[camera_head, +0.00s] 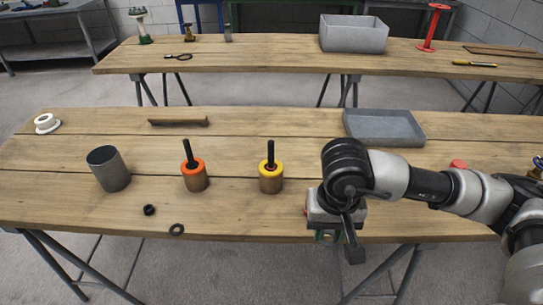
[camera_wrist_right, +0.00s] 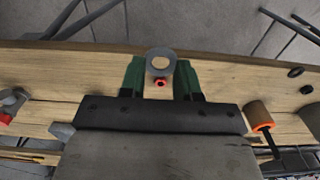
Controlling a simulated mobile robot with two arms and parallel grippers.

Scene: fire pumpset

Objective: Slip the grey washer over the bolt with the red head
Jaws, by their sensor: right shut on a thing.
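The grey washer (camera_wrist_right: 151,66) sits between the green fingertips of my right gripper (camera_wrist_right: 160,76) in the right wrist view; the gripper is shut on it. A small red ring-shaped part (camera_wrist_right: 160,84), perhaps the red bolt head, shows at the washer's palm-side edge. Whether the washer touches it or is around it, I cannot tell. In the head view my right gripper (camera_head: 328,236) points down at the table's front edge, right of the yellow-collared post, and its own links hide the washer. My left gripper is out of view.
On the table (camera_head: 100,215) stand a grey cylinder (camera_head: 109,170), an orange-collared post (camera_head: 195,178) and a yellow-collared post (camera_head: 270,178). A black nut (camera_head: 149,210) and dark ring (camera_head: 177,229) lie front left. A grey tray (camera_head: 385,127) is behind my right arm.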

